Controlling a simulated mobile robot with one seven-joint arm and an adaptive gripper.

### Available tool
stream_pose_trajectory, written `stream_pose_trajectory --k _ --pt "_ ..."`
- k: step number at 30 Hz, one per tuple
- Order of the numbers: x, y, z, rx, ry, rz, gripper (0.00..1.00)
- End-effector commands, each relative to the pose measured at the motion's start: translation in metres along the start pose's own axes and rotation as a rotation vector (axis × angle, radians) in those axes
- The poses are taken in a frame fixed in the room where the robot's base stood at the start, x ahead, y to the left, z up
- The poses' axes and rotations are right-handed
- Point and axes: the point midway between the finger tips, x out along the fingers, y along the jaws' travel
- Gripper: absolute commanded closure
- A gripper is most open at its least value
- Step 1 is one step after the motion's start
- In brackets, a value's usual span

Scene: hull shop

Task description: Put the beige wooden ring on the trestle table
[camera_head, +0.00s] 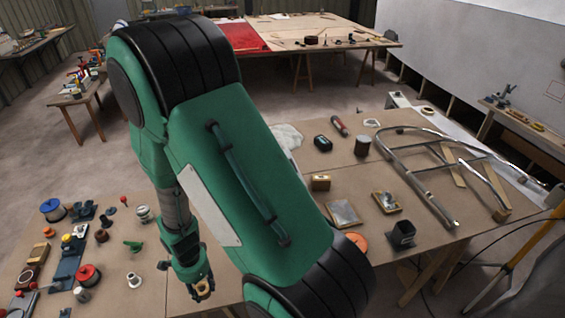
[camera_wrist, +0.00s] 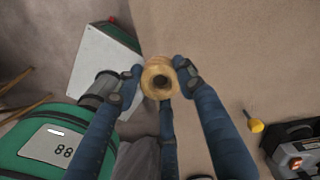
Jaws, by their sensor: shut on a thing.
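My gripper (camera_wrist: 160,76) has its fingers closed around the beige wooden ring (camera_wrist: 150,70), with the ring's dark hole facing the wrist camera. In the head view my gripper (camera_head: 203,289) hangs low at the bottom centre, and only a small yellowish part of the ring shows between its fingers. Brown tabletop lies beneath or close beside it; the exact height is unclear. Another table (camera_head: 110,300) lies at lower left. Which one is the trestle table is not certain.
The right table carries a bent metal tube frame (camera_head: 420,190), a black block (camera_head: 402,234) and small boxes. Spools and tools, including a red spool (camera_head: 88,275), crowd the left table. In the wrist view a yellow knob (camera_wrist: 256,126) lies at right.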

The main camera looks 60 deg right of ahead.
Motion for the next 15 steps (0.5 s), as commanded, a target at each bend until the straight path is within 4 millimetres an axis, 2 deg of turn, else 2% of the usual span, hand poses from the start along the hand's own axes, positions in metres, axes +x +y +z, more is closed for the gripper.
stream_pose_trajectory --k 1,6,9,15 --pt "0.0 0.016 -0.012 0.048 0.0 0.0 0.88" --pt "0.003 0.06 -0.037 0.181 0.0 -0.001 0.88" --pt "0.005 0.081 -0.046 0.239 0.0 0.0 0.88" --pt "0.006 0.101 -0.054 0.3 0.0 -0.001 0.88"
